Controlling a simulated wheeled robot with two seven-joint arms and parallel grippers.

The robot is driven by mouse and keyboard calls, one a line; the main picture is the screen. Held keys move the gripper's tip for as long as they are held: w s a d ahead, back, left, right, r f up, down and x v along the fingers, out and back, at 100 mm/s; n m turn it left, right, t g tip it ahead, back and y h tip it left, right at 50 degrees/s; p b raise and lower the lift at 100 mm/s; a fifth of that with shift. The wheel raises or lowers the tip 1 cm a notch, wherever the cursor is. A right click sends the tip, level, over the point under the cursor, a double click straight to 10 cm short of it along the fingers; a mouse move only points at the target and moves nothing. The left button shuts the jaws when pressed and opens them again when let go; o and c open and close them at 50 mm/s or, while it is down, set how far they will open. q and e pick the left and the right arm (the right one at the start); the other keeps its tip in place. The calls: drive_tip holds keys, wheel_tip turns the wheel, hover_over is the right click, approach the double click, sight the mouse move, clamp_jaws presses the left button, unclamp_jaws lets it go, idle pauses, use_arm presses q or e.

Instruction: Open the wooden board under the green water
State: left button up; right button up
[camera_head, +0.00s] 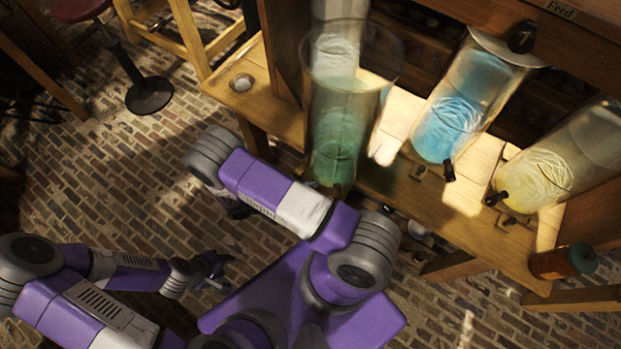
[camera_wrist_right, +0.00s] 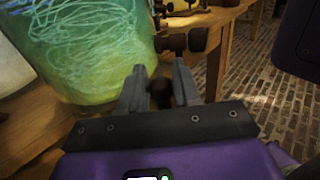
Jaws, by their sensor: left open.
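The tall glass jar of green water (camera_head: 342,125) stands at the left of the wooden bench (camera_head: 425,205) in the head view. It also fills the upper left of the right wrist view (camera_wrist_right: 85,50). A dark knob-like part (camera_wrist_right: 160,92) shows between the fingers of my right gripper (camera_wrist_right: 158,82), which are apart; I cannot tell whether they touch it. I cannot clearly pick out the board under the green water, and my right fingers are hidden in the head view. My left gripper (camera_head: 218,270) is open and empty over the brick floor, away from the bench.
A jar of blue water (camera_head: 455,115) and a jar of yellow liquid (camera_head: 545,175) lean to the right of the green one, with black taps. A small reddish jar (camera_head: 562,262) is at the bench's right end. A stool base (camera_head: 149,95) stands on open brick floor.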

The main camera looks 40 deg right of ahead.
drive_tip(key=v, duration=0.7)
drive_tip(key=shift+w+a, duration=0.15)
drive_tip(key=shift+a, duration=0.1)
idle(0.5)
